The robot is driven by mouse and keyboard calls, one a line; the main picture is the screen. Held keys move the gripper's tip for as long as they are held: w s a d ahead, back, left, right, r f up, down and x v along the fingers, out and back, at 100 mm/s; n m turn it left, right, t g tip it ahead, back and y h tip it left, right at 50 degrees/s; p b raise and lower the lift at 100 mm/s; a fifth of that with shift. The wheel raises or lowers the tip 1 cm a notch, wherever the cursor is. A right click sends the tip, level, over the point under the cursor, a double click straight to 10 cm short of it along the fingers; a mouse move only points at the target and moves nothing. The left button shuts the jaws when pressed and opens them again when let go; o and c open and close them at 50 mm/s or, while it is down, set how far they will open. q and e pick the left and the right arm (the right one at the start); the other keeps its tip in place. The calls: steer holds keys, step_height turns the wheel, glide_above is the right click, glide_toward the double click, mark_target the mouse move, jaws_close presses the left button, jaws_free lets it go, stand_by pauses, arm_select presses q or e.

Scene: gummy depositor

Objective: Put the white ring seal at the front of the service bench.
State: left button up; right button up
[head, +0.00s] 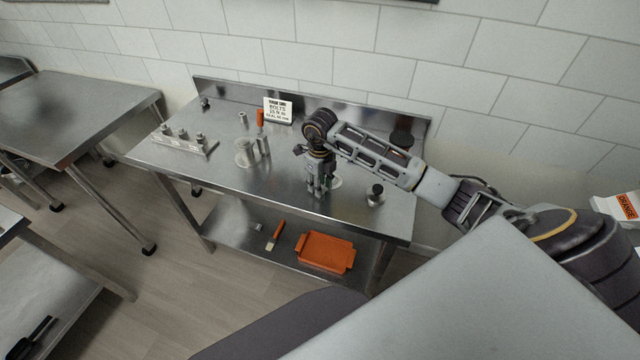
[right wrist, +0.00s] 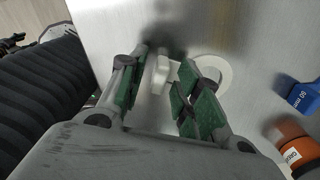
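A white ring seal (right wrist: 213,70) lies flat on the steel service bench (head: 210,182) in the right wrist view, just right of the fingers. Part of its rim (head: 336,183) shows beside my right gripper in the head view. My right gripper (head: 318,190) points down, low over the front half of the bench. In the right wrist view its green-padded fingers (right wrist: 164,85) stand apart. A small white piece (right wrist: 161,74) shows between them; I cannot tell whether they touch it. My left gripper is not in view.
A metal block with several pegs (head: 184,140) stands at bench left. Metal cylinders (head: 250,153), a sign card (head: 278,110) and a dark-topped knob (head: 375,195) stand around. The right wrist view shows a blue part (right wrist: 300,95). An orange tray (head: 325,252) is on the lower shelf.

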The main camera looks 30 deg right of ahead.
steer(key=shift+r, duration=0.15)
step_height(320, 180, up, 12)
steer(key=b, duration=0.2)
stand_by(0.8)
